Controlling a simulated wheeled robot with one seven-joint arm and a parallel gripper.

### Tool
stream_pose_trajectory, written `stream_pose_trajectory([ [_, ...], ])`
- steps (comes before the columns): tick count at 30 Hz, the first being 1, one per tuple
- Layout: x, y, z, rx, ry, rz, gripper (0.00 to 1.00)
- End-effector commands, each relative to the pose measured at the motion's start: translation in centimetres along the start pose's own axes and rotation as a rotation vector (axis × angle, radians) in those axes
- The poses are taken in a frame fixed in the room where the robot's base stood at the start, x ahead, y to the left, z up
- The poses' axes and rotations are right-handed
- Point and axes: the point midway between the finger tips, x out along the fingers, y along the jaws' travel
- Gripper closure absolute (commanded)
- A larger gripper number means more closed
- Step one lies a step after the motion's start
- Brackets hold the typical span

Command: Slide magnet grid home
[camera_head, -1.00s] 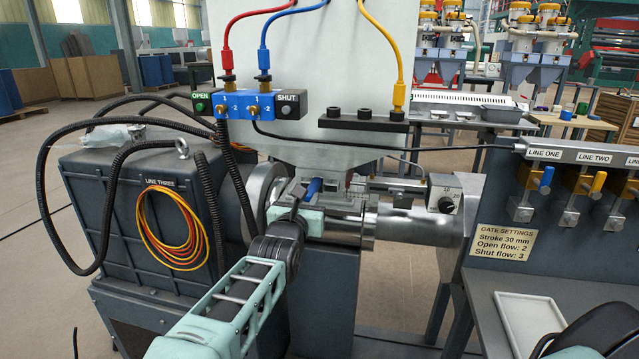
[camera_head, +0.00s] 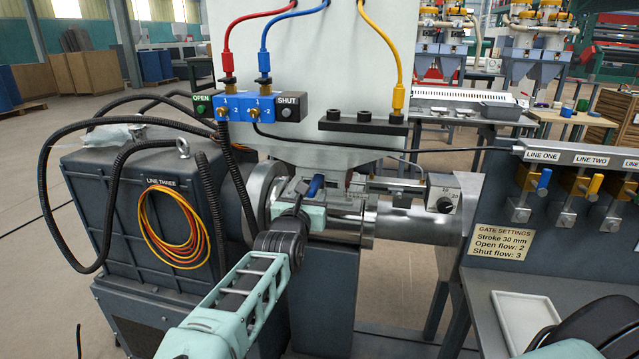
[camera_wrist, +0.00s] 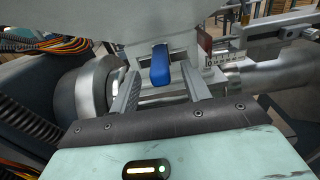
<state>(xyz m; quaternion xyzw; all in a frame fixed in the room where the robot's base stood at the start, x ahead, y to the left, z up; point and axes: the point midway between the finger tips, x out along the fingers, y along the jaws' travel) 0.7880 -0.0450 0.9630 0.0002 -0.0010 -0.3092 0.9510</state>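The magnet grid shows mainly as its blue handle (camera_head: 315,185), below the grey hopper and above the metal barrel. In the wrist view the blue handle (camera_wrist: 160,66) stands ahead, between the finger lines of my gripper (camera_wrist: 163,80). The two grey fingers are apart, with gaps on both sides of the handle; I see no contact. In the head view my gripper (camera_head: 303,200) is partly hidden by its own pale green body, close to the handle. The rest of the grid is not clearly visible.
The hopper (camera_head: 310,80) stands over the working spot. Black hoses and the LINE THREE cabinet (camera_head: 130,215) lie left. A bench with an empty white tray (camera_head: 522,320) is at the right.

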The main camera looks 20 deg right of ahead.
Motion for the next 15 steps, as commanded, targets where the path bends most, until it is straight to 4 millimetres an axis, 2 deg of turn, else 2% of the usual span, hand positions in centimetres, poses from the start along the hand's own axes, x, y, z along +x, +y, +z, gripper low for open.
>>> stream_pose_trajectory([
  [1, -0.01, -0.01, -0.14, -0.001, 0.003, 0.0, 0.42],
  [2, -0.01, -0.01, -0.13, -0.001, 0.003, 0.0, 0.35],
  [11, -0.11, 0.01, -0.1, 0.0, 0.002, 0.0, 0.35],
  [15, -0.93, 0.1, -0.19, 0.003, 0.001, 0.002, 0.35],
])
